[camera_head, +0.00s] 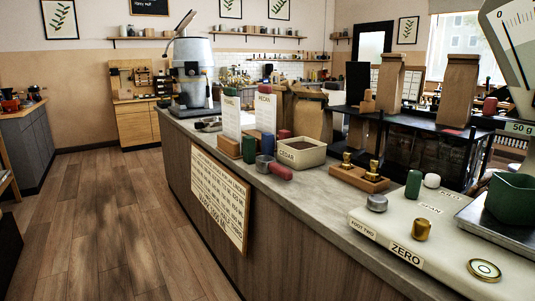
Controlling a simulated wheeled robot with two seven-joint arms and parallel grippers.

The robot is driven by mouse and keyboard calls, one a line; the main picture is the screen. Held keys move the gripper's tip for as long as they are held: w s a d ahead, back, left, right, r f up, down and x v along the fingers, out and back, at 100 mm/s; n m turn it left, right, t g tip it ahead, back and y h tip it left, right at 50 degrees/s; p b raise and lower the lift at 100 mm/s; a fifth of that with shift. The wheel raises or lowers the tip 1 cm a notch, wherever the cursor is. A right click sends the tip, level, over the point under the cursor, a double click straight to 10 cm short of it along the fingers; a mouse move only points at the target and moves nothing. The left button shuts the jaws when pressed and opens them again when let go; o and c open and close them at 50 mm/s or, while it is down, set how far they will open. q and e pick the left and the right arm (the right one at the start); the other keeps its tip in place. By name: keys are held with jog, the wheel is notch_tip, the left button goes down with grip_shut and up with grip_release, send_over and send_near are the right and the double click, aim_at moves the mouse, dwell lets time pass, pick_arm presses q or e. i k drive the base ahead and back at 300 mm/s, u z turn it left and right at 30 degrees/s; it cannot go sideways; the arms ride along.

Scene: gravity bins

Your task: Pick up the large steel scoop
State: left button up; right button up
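No object shows clearly as the large steel scoop. A small, low grey and dark shape (208,124) lies on the far part of the counter, in front of the grey machine; it is too small to tell whether it is a scoop. A small grey cup-like object (264,164) stands near the counter's front edge, beside a green cylinder. Neither of my grippers is in view.
The long counter (318,178) runs from far left to near right. It holds a bin marked CEDAR (301,153), a wooden block with brass pieces (359,179), a scale (450,240) with a green container (511,197), and paper bags. Wooden floor (100,220) at left is clear.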

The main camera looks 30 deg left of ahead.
aim_at(265, 164)
jog(key=u, duration=1.45)
jog(key=k, duration=0.6)
jog(key=u, duration=0.95)
jog(key=i, duration=1.5)
jog(key=z, duration=0.7)
jog(key=i, duration=1.35)
jog(key=z, duration=1.2)
